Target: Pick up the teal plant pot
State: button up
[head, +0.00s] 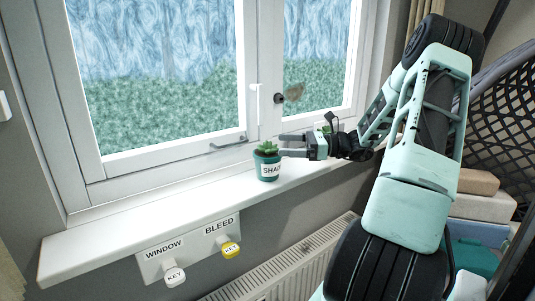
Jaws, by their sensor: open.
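The teal plant pot (268,173) stands upright on the white windowsill, with a green succulent in it and a white label on its front that I read in part as "SHA". My gripper (291,147) comes in from the right at the height of the pot's rim. Its fingers point left and their tips are at the pot's right side. It is open. I cannot tell whether the fingertips touch the pot or lie partly behind it.
The windowsill (130,225) is clear left of the pot. The closed window (160,80) with its handle (256,100) rises behind. Below are a key plate (190,248) with two keys and a radiator (290,262). Boxes (478,205) and black netting stand at right.

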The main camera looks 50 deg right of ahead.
aim_at(268, 141)
jog(key=p+x, duration=0.2)
jog(key=x, duration=0.3)
jog(key=shift+w+a+r+p, duration=0.15)
jog(key=shift+a+r+p, duration=0.05)
jog(key=shift+r+p, duration=0.2)
jog(key=shift+w+a+f, duration=0.15)
jog(key=shift+w, duration=0.05)
jog(key=c, duration=1.3)
